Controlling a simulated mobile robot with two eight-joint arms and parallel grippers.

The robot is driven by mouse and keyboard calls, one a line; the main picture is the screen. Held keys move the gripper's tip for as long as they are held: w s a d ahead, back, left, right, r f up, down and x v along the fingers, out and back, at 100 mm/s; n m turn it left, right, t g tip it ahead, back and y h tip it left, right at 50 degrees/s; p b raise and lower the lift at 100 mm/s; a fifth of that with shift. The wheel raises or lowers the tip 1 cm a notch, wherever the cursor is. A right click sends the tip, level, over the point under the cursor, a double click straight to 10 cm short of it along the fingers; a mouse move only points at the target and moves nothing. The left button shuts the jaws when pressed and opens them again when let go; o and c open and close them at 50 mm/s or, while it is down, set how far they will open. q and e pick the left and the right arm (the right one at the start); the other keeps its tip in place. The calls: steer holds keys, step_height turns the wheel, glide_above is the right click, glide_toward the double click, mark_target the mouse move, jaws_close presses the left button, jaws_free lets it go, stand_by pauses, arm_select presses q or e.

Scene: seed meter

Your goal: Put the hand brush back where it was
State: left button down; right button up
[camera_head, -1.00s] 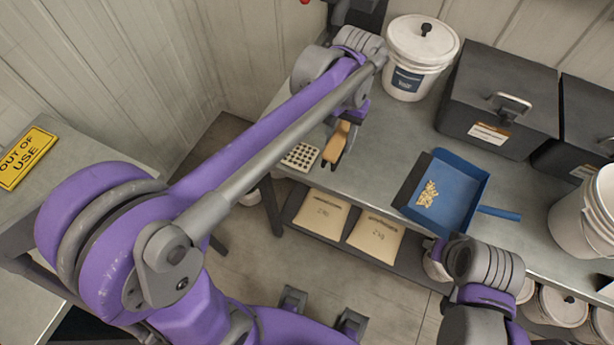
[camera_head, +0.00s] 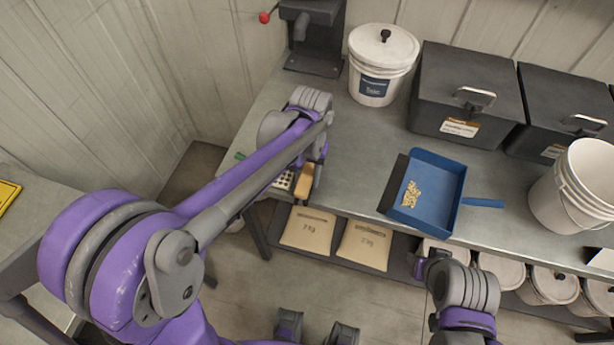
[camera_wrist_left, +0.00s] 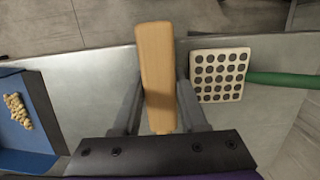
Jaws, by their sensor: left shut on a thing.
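The hand brush (camera_head: 304,181) shows as a tan wooden piece; its bristles are hidden from above. My left gripper (camera_wrist_left: 160,112) is shut on it, with a finger on each side, and the brush (camera_wrist_left: 157,70) points across the bench's front edge in the left wrist view. I cannot tell whether it touches the bench. A white plate with dark dots (camera_wrist_left: 219,75) and a green handle (camera_wrist_left: 283,80) lies just right of the gripper there. My right gripper (camera_head: 420,265) is low in the head view, near the bench's front edge, its fingers unclear.
A blue dustpan (camera_head: 439,190) with pale seeds (camera_head: 411,194) lies on the bench (camera_head: 355,160). Behind stand a lidded white bucket (camera_head: 379,68), black boxes (camera_head: 464,95) and a dark stand (camera_head: 313,45). A white bucket (camera_head: 578,190) is at right.

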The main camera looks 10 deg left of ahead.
arm_select(q)
steer(key=shift+f, duration=0.25)
steer(key=c, duration=0.7)
jaws_free()
steer(key=shift+r, duration=0.2)
steer(key=r, duration=0.4)
steer(key=w+r, duration=0.1)
steer(key=r, duration=0.3)
steer(key=r+p, duration=0.1)
steer(key=r, duration=0.2)
steer(key=shift+w+r, duration=0.15)
steer(key=shift+r, duration=0.25)
steer(key=s+a+f+t, duration=0.2)
steer(key=s+f, duration=0.1)
steer(key=s, duration=0.2)
steer(key=s+a+f+t, duration=0.2)
steer(key=s+f, duration=0.1)
steer(key=s, duration=0.2)
steer(key=s+a+f+t, duration=0.2)
steer(key=s+f, duration=0.1)
steer(key=s, duration=0.2)
steer(key=shift+s+a+f+t, duration=0.15)
steer(key=shift+s+a+t, duration=0.2)
steer(key=shift+t, duration=0.05)
